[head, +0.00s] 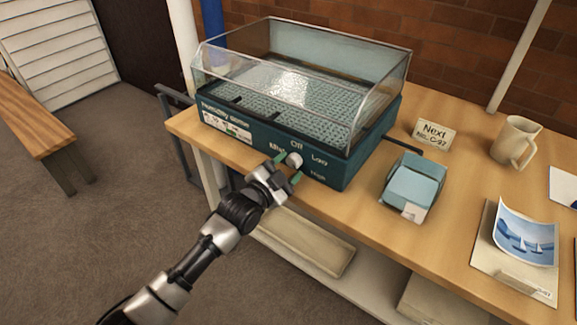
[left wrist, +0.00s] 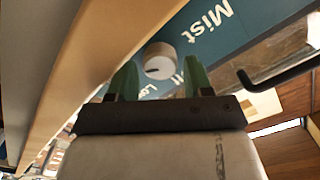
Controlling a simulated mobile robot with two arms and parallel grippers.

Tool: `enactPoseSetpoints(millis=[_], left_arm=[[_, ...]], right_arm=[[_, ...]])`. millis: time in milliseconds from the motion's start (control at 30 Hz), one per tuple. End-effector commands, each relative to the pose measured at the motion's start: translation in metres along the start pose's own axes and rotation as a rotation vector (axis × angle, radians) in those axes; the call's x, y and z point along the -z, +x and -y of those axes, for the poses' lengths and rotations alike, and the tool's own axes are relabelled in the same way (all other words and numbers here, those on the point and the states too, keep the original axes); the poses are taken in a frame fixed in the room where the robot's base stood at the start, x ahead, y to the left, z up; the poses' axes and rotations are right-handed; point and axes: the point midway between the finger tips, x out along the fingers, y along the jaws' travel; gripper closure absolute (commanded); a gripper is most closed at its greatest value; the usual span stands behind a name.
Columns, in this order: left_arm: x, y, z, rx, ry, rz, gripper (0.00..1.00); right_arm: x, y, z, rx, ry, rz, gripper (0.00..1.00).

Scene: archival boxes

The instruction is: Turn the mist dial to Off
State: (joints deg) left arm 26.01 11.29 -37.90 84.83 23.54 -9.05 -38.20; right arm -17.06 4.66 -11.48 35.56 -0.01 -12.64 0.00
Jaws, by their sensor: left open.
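The mist dial (head: 294,160) is a round pale knob on the teal front panel of the humidity chamber (head: 350,170). "Mist" is printed left of it, "Off" above, "Low" and "High" to its right. The knob also shows in the left wrist view (left wrist: 160,58), with a small dark mark on it; I cannot tell which label it points to. My left gripper (head: 288,168) is open, its green fingertips (left wrist: 160,80) on either side of the knob in the picture. Contact is not clear. The fingers partly hide the labels in the wrist view. My right gripper is not in view.
The chamber with its clear cover stands on a wooden table (head: 430,225). Right of it are a blue box (head: 413,185), a "Next" card (head: 434,134), a mug (head: 515,142) and a sailboat picture (head: 525,235). A shelf below holds a box (head: 300,245).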

Motion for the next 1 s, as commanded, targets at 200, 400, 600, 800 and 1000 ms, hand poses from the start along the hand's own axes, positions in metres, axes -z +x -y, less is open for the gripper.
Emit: enactPoseSetpoints(millis=[200,400,600,800,1000], left_arm=[[0.0003,0.0090,-0.0001,0.000,-0.001,-0.001,0.49],[0.0002,0.0087,-0.0002,0.000,-0.001,0.000,0.51],[0.0000,0.0085,-0.0002,0.000,-0.001,0.000,0.82],[-0.0001,0.0083,-0.0001,0.000,-0.011,0.001,0.84],[0.0003,0.0083,0.0000,0.000,-0.075,0.001,0.84]], right_arm=[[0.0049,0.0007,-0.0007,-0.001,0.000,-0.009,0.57],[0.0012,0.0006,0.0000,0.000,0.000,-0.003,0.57],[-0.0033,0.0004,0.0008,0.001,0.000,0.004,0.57],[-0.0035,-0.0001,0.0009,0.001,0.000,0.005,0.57],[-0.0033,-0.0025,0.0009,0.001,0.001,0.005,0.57]])
